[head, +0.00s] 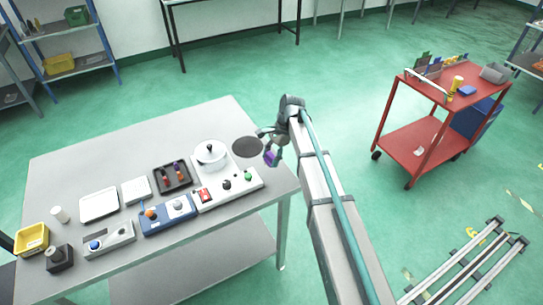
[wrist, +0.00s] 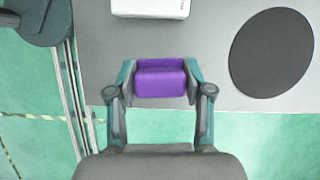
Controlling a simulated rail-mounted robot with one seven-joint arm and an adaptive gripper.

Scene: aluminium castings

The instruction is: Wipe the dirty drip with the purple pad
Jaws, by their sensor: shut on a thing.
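My gripper (wrist: 160,85) is shut on the purple pad (wrist: 160,78), a small block held between both fingers in the wrist view. In the head view the purple pad (head: 270,158) shows at the end of my arm, by the right edge of the table. The pad appears to be above the table edge; I cannot tell whether it touches anything. No drip can be made out clearly in either view.
A dark round disc (head: 248,147) lies on the grey table (head: 120,140), left of my gripper. A white pot (head: 211,155) and a white control box (head: 240,186) with knobs stand nearby. A red cart (head: 430,140) stands at the right.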

